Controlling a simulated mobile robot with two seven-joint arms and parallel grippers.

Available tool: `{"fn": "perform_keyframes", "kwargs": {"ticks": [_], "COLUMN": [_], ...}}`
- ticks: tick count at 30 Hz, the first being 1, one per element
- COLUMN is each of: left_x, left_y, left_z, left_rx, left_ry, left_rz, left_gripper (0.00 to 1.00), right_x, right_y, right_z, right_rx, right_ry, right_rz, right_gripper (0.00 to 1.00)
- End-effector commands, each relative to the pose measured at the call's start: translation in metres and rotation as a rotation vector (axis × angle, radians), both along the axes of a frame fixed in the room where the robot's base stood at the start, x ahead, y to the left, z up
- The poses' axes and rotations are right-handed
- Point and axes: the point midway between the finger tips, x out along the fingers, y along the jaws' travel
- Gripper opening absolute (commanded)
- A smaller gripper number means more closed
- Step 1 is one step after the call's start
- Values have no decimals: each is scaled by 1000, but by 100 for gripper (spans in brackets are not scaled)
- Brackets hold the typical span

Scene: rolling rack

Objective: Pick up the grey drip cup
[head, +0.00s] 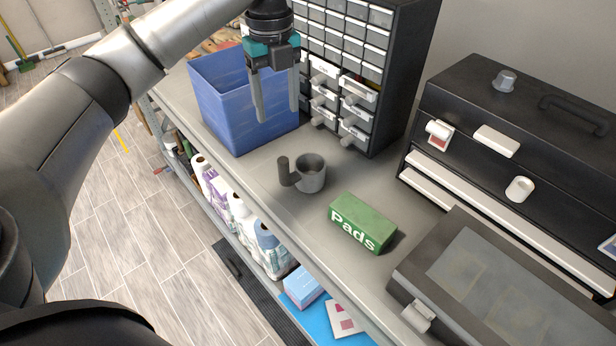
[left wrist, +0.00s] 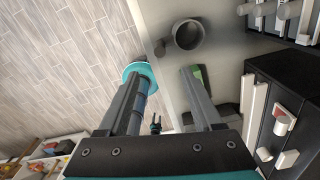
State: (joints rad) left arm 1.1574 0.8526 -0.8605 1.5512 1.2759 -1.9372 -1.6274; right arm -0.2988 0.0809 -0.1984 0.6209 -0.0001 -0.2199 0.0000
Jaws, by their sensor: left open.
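The grey drip cup (head: 310,174) stands upright on the grey shelf top, with its dark handle toward the left. It also shows near the top of the left wrist view (left wrist: 188,35). My left gripper (head: 275,112) is open and empty, fingers pointing down. It is in front of the blue bin, above and behind the cup in the head view, and apart from it. The left wrist view shows its two fingers (left wrist: 160,85) spread, with the cup beyond them. My right gripper is not in view.
A blue bin (head: 225,105) and a dark drawer cabinet (head: 395,60) stand behind the cup. A green Pads box (head: 362,222) lies to its right. A black toolbox (head: 480,110) and a clear-lidded case (head: 490,290) fill the right. The shelf edge is close to the cup's left.

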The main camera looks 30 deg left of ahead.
Motion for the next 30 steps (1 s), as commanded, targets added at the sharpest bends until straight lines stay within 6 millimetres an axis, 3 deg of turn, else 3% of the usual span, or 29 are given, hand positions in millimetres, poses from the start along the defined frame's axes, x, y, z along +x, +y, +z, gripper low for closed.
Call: {"fn": "perform_keyframes", "kwargs": {"ticks": [12,22,30], "left_x": [-1,-1,-3], "left_y": [0,-1,-3], "left_z": [-78,-106,-144], "left_rx": [0,0,0], "left_ry": [4,2,1], "left_rz": [-3,-3,-3], "left_gripper": [67,67,67], "right_x": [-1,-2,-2], "right_y": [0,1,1], "right_z": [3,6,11], "right_rx": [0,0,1], "right_ry": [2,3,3], "right_rz": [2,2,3], "right_gripper": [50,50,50]}}
